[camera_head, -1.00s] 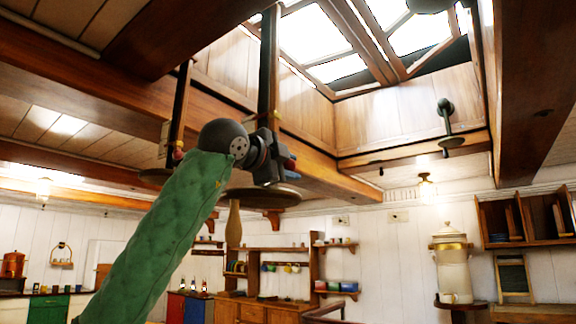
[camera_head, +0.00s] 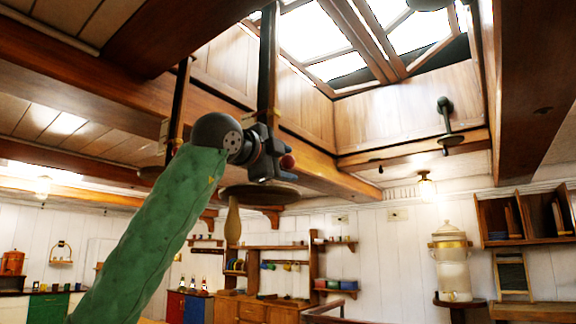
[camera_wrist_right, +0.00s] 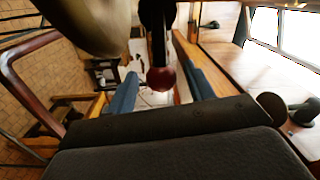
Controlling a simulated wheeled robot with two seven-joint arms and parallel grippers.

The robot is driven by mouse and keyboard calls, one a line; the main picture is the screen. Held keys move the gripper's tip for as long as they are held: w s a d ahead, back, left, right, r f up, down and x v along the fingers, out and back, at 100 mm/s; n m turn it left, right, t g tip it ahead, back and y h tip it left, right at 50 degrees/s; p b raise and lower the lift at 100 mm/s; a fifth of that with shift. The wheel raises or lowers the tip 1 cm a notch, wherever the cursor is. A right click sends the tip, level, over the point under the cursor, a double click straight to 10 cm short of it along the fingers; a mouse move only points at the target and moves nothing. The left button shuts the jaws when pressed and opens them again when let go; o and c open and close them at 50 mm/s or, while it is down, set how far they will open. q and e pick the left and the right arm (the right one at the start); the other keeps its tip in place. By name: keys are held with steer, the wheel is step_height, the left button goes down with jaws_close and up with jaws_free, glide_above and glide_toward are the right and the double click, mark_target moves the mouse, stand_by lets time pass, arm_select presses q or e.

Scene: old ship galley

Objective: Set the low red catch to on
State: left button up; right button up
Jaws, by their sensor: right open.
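The red catch shows as a dark red ball knob (camera_wrist_right: 161,79) on a black lever (camera_wrist_right: 157,35) hanging down in the right wrist view. In the head view the red knob (camera_head: 287,161) is just at the right side of my right gripper (camera_head: 270,158), under a dark post. My right gripper is open; in the wrist view its two blue fingers (camera_wrist_right: 163,92) stand on either side of the knob, with gaps showing. I cannot tell how deep the knob sits between them. The lever's pivot and any on mark are hidden. My left gripper is out of view.
A round dark disc (camera_head: 258,195) hangs just below the gripper. A wooden beam (camera_head: 330,178) runs behind it, under the skylight (camera_head: 330,50). Another dark post (camera_head: 179,105) hangs to the left. Shelves and cabinets stand far behind; the air right of the gripper looks clear.

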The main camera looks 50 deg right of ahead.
steer(key=a+b, duration=0.1)
steer(key=a, duration=0.4)
steer(key=shift+s+a+f, duration=0.1)
steer(key=shift+a+f, duration=0.05)
steer(key=shift+a, duration=0.05)
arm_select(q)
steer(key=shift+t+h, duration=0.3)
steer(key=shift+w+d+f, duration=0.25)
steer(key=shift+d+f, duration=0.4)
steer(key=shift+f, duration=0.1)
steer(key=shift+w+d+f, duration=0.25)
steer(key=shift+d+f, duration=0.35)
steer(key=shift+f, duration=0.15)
arm_select(e)
steer(key=shift+a, duration=0.6)
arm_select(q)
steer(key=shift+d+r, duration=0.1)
